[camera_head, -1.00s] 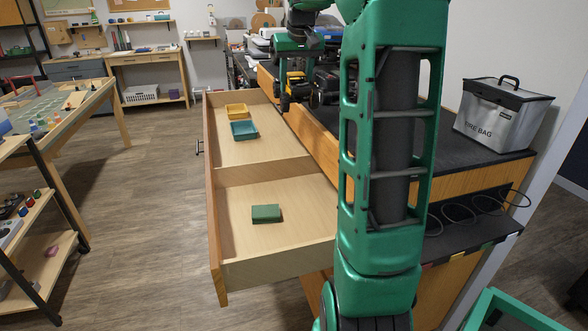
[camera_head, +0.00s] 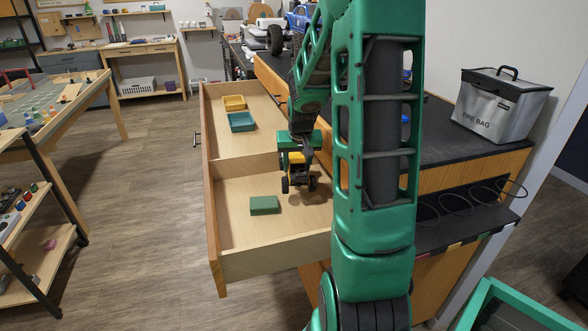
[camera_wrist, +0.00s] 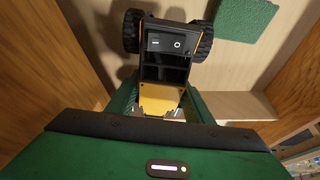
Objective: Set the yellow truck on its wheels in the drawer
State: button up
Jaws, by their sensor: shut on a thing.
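The yellow truck (camera_head: 297,169) has black wheels and hangs below my gripper (camera_head: 297,150) over the near compartment of the open drawer (camera_head: 229,230). In the wrist view the truck (camera_wrist: 162,98) sits between the fingers of my gripper (camera_wrist: 160,105), which is shut on it. A black panel with a rocker switch and two dark wheels show there. In the head view the wheels are low, close to the drawer floor. I cannot tell whether they touch it. My arm hides part of the drawer's right side.
A green block (camera_head: 264,205) lies on the near compartment's floor, left of and nearer than the truck. A fire bag (camera_head: 502,103) stands on the dark counter at right.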

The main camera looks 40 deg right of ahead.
aim_at(297, 163)
jog(key=shift+s+f, duration=0.15)
jog(key=shift+f, duration=0.2)
jog(key=shift+a+f, duration=0.1)
jog(key=shift+f, duration=1.5)
jog(key=shift+f, duration=0.25)
jog(key=o, duration=1.6)
jog(key=shift+c, duration=0.2)
jog(key=v, duration=1)
jog(key=shift+a+r, duration=0.15)
jog(key=shift+r, duration=0.15)
